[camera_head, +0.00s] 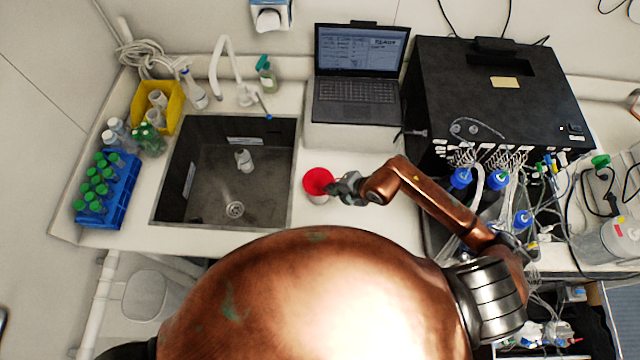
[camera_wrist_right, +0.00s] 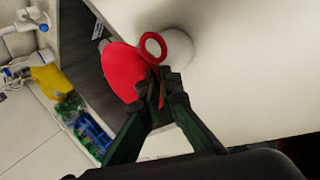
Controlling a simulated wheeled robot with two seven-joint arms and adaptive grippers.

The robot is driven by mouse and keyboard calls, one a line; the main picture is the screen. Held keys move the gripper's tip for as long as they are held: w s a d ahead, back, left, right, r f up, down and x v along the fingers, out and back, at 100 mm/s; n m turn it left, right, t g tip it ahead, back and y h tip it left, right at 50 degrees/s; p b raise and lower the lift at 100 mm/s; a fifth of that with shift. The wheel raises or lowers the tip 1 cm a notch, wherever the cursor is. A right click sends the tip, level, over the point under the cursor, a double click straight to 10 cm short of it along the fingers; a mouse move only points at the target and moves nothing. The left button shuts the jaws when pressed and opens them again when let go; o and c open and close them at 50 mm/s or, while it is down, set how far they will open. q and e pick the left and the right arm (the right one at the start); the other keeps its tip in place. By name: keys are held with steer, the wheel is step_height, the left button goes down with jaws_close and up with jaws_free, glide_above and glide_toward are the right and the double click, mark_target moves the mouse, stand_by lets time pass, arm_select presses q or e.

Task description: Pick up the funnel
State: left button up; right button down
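The red funnel (camera_head: 316,180) sits at the right of the sink, over a white container (camera_head: 321,200) on the counter. In the right wrist view the funnel (camera_wrist_right: 122,72) shows its wide red cone and a ring-shaped tab, with the white container (camera_wrist_right: 180,50) behind it. My right gripper (camera_head: 338,187) is at the funnel's right side. In the wrist view its dark fingertips (camera_wrist_right: 164,78) are close together with a strip of red between them, just below the ring tab, so it appears shut on the funnel's edge. My left gripper is not in view.
The sink (camera_head: 210,185) with a bottle in it lies left of the funnel. A laptop (camera_head: 357,75) stands behind on a white stand. A black device (camera_head: 500,100) with tubes and blue-capped bottles is at the right. A blue rack (camera_head: 120,190) stands far left.

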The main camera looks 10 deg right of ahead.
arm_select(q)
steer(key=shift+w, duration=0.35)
